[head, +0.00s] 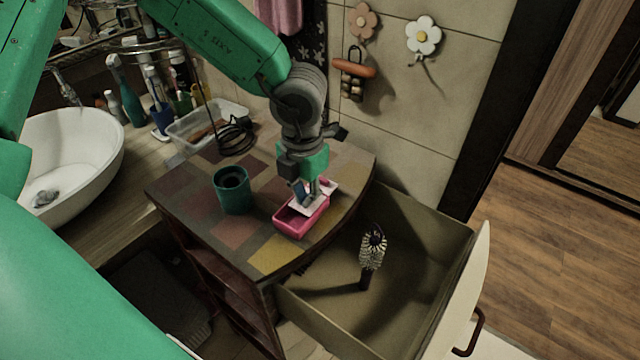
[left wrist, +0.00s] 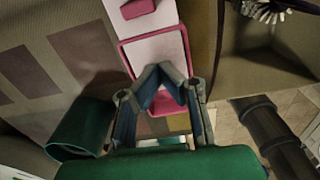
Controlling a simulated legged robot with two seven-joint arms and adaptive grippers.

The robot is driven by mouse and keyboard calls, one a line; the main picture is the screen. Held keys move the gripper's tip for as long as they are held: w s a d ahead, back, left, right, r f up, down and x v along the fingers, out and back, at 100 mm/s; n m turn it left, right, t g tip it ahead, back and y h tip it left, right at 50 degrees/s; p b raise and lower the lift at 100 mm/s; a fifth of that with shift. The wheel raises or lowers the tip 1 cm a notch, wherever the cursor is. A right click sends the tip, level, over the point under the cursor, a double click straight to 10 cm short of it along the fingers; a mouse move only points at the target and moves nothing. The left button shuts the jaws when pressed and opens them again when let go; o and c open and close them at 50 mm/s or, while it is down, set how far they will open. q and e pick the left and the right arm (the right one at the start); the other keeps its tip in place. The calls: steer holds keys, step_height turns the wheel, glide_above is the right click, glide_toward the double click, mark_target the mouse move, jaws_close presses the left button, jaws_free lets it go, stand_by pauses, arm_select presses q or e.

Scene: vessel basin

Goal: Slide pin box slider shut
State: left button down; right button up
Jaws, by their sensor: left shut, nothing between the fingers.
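The pin box (head: 290,221) is a small pink tray on the cabinet top, near its right front edge. Its white slider (head: 330,187) is partly open and sticks out past the box's far end. In the left wrist view, the slider (left wrist: 157,47) covers part of the pink box (left wrist: 125,52), and a pink grip (left wrist: 138,9) sits on it. My left gripper (head: 305,198) points down over the box. Its fingers (left wrist: 160,72) are shut with nothing between them, and they hide part of the slider and the box opening. I cannot tell whether they touch the slider.
A teal cup (head: 234,190) stands left of the box. A clear tray (head: 190,127) and black coiled wire (head: 236,135) lie behind it. An open drawer (head: 420,225) holding a round brush (head: 372,252) is at the right. A white basin (head: 100,150) is at the left.

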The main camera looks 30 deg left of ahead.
arm_select(q)
steer(key=shift+s+p, duration=0.3)
steer(key=shift+s, duration=0.55)
stand_by(0.3)
steer(key=shift+s, duration=0.65)
steer(key=shift+s+a+p, duration=0.1)
steer(key=shift+s+p, duration=0.2)
steer(key=shift+p, duration=0.05)
steer(key=shift+s, duration=0.2)
stand_by(0.6)
steer(key=shift+p, duration=0.3)
